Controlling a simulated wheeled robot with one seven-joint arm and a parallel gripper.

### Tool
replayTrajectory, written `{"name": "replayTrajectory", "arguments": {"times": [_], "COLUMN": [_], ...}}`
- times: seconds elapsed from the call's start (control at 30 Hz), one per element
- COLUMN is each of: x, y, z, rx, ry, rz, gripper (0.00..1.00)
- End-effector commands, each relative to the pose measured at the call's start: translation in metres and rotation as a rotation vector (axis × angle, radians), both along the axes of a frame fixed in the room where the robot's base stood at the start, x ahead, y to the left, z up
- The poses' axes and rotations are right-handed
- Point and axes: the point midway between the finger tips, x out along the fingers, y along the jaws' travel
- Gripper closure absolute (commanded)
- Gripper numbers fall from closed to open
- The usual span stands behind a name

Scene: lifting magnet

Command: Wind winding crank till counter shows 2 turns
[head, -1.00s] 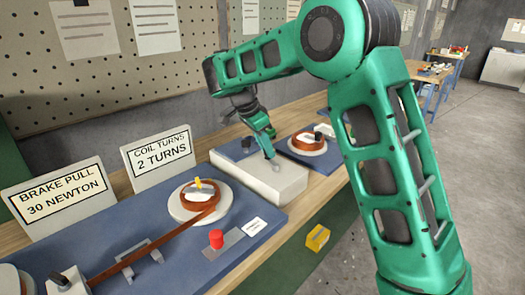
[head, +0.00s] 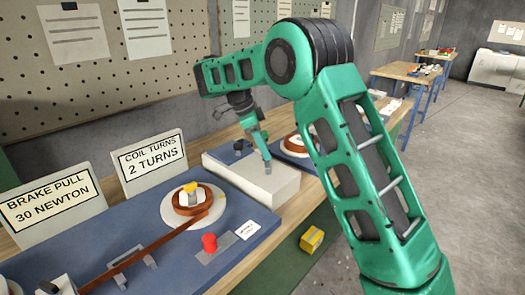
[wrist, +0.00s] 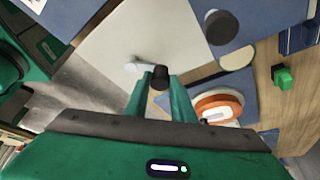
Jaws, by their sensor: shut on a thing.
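The winding crank shows in the wrist view as a pale arm (wrist: 138,66) with a black knob (wrist: 159,77). It is on top of a pale box (head: 275,188), whose top also fills the middle of the wrist view (wrist: 125,35). My gripper (wrist: 160,82) is shut on the black knob, with one green finger on each side. In the head view my gripper (head: 267,170) reaches down to the box top, and the knob is hidden. A sign (head: 150,163) reads "COIL TURNS 2 TURNS". I can make out no counter reading.
A blue board (head: 245,212) left of the box carries a copper-coloured coil (head: 205,207) on a white disc, a strip leading from it, and a red knob (head: 209,242). Another sign (head: 52,205) reads "BRAKE PULL 30 NEWTON". A yellow block (head: 312,239) is by the bench front.

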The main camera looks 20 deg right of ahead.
Motion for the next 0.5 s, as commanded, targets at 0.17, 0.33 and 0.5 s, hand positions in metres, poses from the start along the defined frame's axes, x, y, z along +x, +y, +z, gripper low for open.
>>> {"name": "replayTrajectory", "arguments": {"times": [0.17, 0.33, 0.5], "x": [0.0044, 0.0039, 0.0024], "y": [-0.0008, -0.001, -0.0007], "z": [0.0045, 0.0041, 0.0027], "rx": [0.0, -0.001, -0.001], "ry": [-0.016, -0.015, -0.01], "rz": [0.003, 0.003, 0.002], "gripper": [1.0, 0.61, 0.61]}}
